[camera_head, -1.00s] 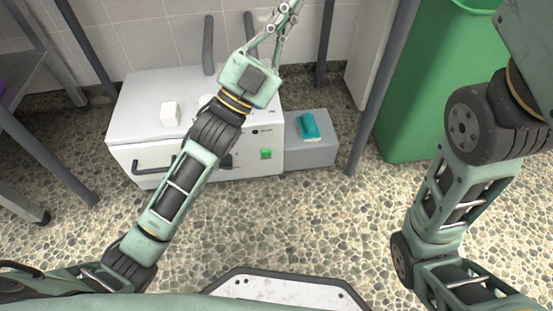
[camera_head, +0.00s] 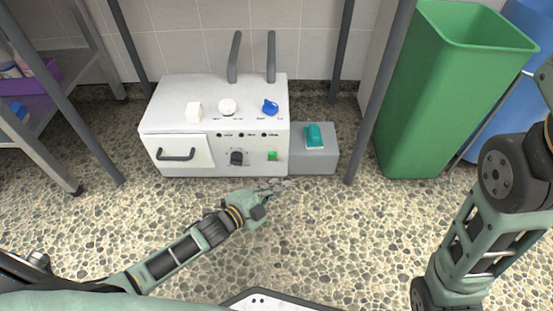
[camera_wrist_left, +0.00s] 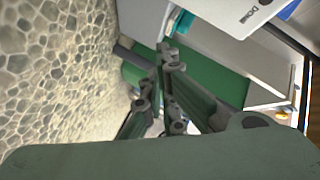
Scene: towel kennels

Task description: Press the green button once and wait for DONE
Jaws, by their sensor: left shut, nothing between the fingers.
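A label reading "Done" (camera_wrist_left: 240,18) shows on the white panel in the left wrist view. My left gripper (camera_head: 283,184) is shut and empty, low in front of the machine, just below the button in the picture and apart from it. Its fingers (camera_wrist_left: 167,82) also show in the left wrist view. My right gripper is out of view.
A grey box (camera_head: 316,160) with a teal item (camera_head: 314,136) stands right of the machine. A green bin (camera_head: 440,100) stands right. Pebbled floor in front is clear.

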